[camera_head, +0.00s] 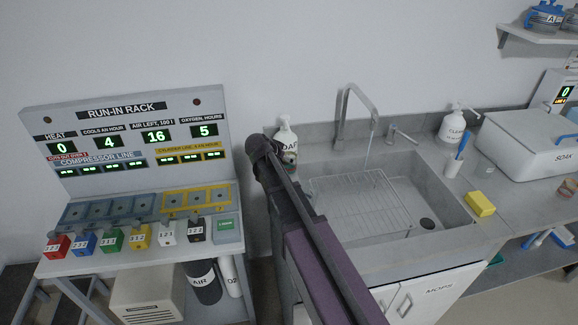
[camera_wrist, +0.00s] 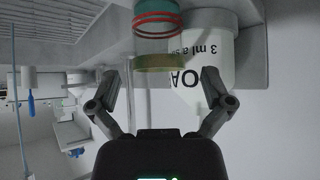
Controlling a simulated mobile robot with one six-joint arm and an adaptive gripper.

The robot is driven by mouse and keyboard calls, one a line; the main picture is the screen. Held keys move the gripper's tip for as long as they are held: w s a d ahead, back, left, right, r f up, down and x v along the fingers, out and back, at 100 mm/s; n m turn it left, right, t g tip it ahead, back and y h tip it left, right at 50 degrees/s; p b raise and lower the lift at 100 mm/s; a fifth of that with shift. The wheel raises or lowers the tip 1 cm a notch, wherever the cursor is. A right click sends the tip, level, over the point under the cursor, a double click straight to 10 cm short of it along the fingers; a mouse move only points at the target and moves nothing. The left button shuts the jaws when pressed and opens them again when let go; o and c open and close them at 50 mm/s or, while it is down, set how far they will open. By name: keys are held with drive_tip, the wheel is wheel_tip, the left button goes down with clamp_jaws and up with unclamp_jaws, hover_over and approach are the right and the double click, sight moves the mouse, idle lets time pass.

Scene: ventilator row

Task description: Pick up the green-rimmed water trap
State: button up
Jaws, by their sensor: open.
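In the wrist view, a round vessel or stack of vessels shows at the top middle, with a teal band (camera_wrist: 156,5), red rings (camera_wrist: 157,22) and an olive-green rim (camera_wrist: 160,62) nearest me. I cannot tell whether these bands belong to one water trap or to several. My gripper (camera_wrist: 160,84) is open, and its fingertips stand to either side of the olive-green rim, a little short of it. Nothing is held.
A white soap bottle (camera_wrist: 218,48) stands close beside the rim, near my right fingertip; its pump top shows in the head view (camera_head: 284,130). The sink (camera_head: 365,205) with its tap (camera_head: 342,120) lies to the right. A run-in rack (camera_head: 130,140) stands left.

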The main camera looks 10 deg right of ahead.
drive_tip(key=shift+f, duration=0.1)
drive_tip(key=b+x, duration=0.3)
drive_tip(key=shift+s+f, duration=0.1)
drive_tip(key=shift+f, duration=0.25)
drive_tip(key=shift+b+x, duration=0.55)
drive_tip(key=shift+x, duration=0.25)
drive_tip(key=shift+d, duration=0.1)
drive_tip(key=c, duration=1.1)
drive_tip(key=shift+r, duration=0.1)
drive_tip(key=shift+r, duration=0.15)
